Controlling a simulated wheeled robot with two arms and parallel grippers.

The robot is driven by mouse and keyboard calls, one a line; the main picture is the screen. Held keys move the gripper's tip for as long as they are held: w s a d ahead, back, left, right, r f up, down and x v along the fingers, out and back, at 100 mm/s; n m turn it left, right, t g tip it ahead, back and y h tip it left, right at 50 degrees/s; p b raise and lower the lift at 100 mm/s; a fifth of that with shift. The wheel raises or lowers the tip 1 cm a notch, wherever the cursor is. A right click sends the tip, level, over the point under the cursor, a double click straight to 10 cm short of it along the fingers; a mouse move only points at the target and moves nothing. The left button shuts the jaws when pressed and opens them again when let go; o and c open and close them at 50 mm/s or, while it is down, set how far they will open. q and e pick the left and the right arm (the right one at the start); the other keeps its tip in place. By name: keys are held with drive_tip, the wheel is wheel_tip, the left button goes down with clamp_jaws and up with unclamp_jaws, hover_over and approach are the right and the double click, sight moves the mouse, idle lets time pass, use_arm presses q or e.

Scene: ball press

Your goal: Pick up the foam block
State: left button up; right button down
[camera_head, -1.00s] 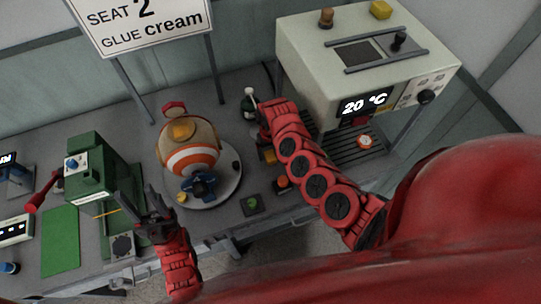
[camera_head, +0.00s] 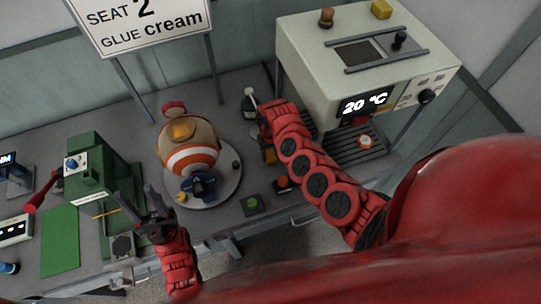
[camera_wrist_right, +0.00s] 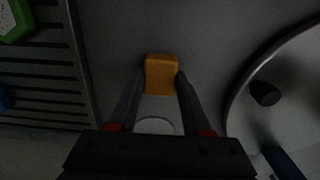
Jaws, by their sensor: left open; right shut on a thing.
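The foam block appears as a small orange-yellow block (camera_wrist_right: 161,75) in the right wrist view, upright between the fingertips. My right gripper (camera_wrist_right: 160,82) is shut on it, a finger on each side. In the head view the block (camera_head: 269,155) is partly hidden by my right arm and sits low by the bench top, right of the round plate. I cannot tell whether it touches the bench. My left gripper (camera_head: 136,203) is open and empty, at the front of the bench between the green press and the round plate.
A striped ball (camera_head: 190,155) stands on the round plate (camera_head: 232,183). A cream oven (camera_head: 330,75) with a slatted shelf (camera_head: 345,150) is at the right. A green press (camera_head: 92,165) and a green mat (camera_head: 61,240) are at the left. A small green-topped box (camera_head: 252,204) lies near the front edge.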

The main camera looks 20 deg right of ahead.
sight(270, 155)
wheel_tip(270, 155, up, 10)
drive_tip(key=b, duration=0.1)
idle(0.5)
drive_tip(key=c, duration=0.9)
unclamp_jaws()
drive_tip(key=c, duration=0.6)
drive_tip(key=shift+c, duration=0.2)
drive_tip(key=shift+f, duration=0.1)
